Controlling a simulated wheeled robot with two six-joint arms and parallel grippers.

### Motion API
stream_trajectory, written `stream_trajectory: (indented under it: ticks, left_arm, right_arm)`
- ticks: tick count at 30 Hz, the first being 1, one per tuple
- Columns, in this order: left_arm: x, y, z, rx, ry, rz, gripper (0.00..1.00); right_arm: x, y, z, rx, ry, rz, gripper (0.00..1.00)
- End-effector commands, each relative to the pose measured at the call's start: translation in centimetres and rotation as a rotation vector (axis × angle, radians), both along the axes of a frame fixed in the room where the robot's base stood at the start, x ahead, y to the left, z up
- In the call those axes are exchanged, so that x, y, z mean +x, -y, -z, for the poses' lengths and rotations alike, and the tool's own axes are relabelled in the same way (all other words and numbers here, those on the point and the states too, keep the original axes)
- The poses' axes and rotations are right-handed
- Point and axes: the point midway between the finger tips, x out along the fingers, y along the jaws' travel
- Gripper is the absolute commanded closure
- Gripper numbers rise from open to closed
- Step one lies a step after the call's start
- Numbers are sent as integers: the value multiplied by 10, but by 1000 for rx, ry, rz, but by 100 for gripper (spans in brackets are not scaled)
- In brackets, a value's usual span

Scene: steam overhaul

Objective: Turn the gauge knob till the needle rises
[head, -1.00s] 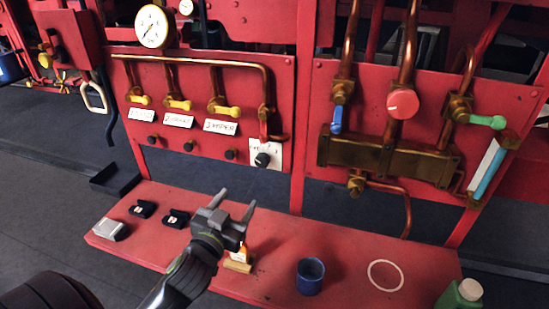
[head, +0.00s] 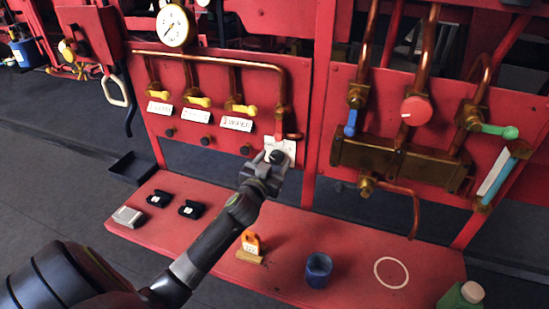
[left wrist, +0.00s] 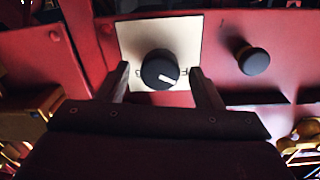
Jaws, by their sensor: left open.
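The black gauge knob (left wrist: 160,70) sits on a white plate (left wrist: 190,38) on the red panel, its white pointer mark tilted toward the lower right in the left wrist view. In the head view the knob (head: 277,156) is partly hidden by my left gripper (head: 267,163). My left gripper (left wrist: 162,88) is open, one finger on each side of the knob, with gaps visible between fingers and knob. The round white gauge (head: 173,26) is at the panel's top left, its thin needle pointing to the lower left. My right gripper is not in view.
Yellow-handled valves (head: 198,101) with white labels line the panel. A black stud (left wrist: 253,60) is beside the plate. The red shelf (head: 340,255) below holds a blue cup (head: 318,269), an orange tag on a block (head: 250,245) and a white ring (head: 391,272).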

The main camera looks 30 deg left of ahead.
Motion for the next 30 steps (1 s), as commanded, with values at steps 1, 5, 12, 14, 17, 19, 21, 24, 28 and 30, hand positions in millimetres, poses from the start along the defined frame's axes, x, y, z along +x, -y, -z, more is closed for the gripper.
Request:
stream_trajectory:
  ticks: [1, 5, 12, 14, 17, 19, 21, 24, 28, 30]
  left_arm:
    - [4, -1, -1, 0, 1, 0, 41]
    - [8, -2, 0, 0, 0, 0, 41]
    - [9, -2, 0, -1, 0, 0, 41]
    - [9, -2, 0, -1, 0, 0, 43]
    - [9, -2, 0, -1, 0, 0, 56]
    - [9, -2, 0, -1, 0, 0, 65]
    - [9, -2, 0, -1, 0, 0, 75]
    - [9, -2, 0, -1, 0, 0, 85]
    - [9, -2, 0, 5, -1, 1, 85]
    - [9, -2, 0, 15, -4, 1, 85]
  right_arm:
    - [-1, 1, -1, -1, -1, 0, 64]
    - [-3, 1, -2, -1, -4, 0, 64]
    - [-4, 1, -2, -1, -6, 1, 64]
    - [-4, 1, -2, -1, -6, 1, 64]
    - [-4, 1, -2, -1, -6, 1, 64]
    - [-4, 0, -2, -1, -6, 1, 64]
    - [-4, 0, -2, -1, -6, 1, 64]
    - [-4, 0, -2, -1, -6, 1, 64]
    - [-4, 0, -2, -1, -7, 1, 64]
    - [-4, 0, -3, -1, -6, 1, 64]
